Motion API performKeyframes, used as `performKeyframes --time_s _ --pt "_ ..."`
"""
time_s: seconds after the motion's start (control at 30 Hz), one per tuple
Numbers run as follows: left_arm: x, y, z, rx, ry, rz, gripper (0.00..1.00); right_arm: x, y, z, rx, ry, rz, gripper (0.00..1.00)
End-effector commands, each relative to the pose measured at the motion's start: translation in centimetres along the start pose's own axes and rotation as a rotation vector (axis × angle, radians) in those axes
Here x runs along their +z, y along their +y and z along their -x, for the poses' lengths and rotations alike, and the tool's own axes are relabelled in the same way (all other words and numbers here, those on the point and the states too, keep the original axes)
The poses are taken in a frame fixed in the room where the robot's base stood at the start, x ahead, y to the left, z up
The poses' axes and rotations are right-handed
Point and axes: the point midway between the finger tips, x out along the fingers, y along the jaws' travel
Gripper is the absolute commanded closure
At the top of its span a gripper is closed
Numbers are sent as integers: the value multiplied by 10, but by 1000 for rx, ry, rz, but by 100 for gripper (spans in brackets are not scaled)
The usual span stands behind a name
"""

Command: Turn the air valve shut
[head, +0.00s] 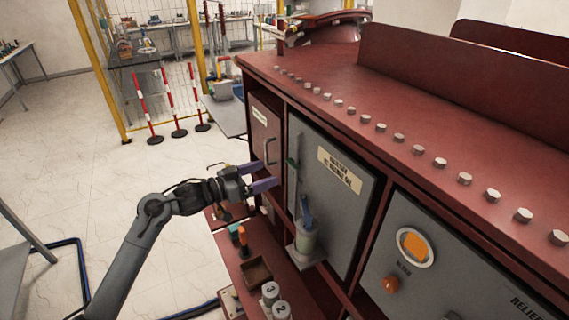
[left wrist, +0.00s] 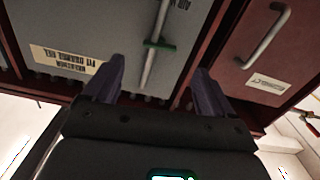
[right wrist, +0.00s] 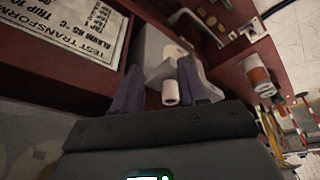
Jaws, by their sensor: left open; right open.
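A thin grey pipe with a small green lever-like piece (left wrist: 160,44) runs down the grey panel in the left wrist view. The green piece also shows in the head view (head: 293,161). It may be the air valve, but I cannot tell for sure. My left gripper (head: 269,174) is open and empty in front of the red cabinet, left of the pipe. In the left wrist view its fingers (left wrist: 158,67) appear on either side of the pipe, apart from it. My right gripper (right wrist: 163,78) is open, with a white cylinder (right wrist: 170,93) showing between its fingers.
A door handle (head: 269,151) sits left of the grey panel (head: 335,215). Numbered cylinders (head: 271,293) stand on the lower ledge. A label plate (right wrist: 65,45) lies left of my right gripper.

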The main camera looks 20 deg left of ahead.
Motion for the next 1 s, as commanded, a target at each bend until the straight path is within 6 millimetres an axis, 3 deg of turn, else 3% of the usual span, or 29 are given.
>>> performKeyframes --time_s 0.2,0.43,0.9,1.0 --pt "-3 0 -37 1 2 1 15 -2 -1 7 -4 0 -5 57" --pt "-2 0 -65 0 1 -1 15 -4 -2 11 -7 1 -8 57" --pt "0 0 -76 0 0 -3 15 -4 -1 12 -4 1 -6 57" --pt "0 0 -76 0 0 -3 27 -4 0 12 -2 1 -2 57"
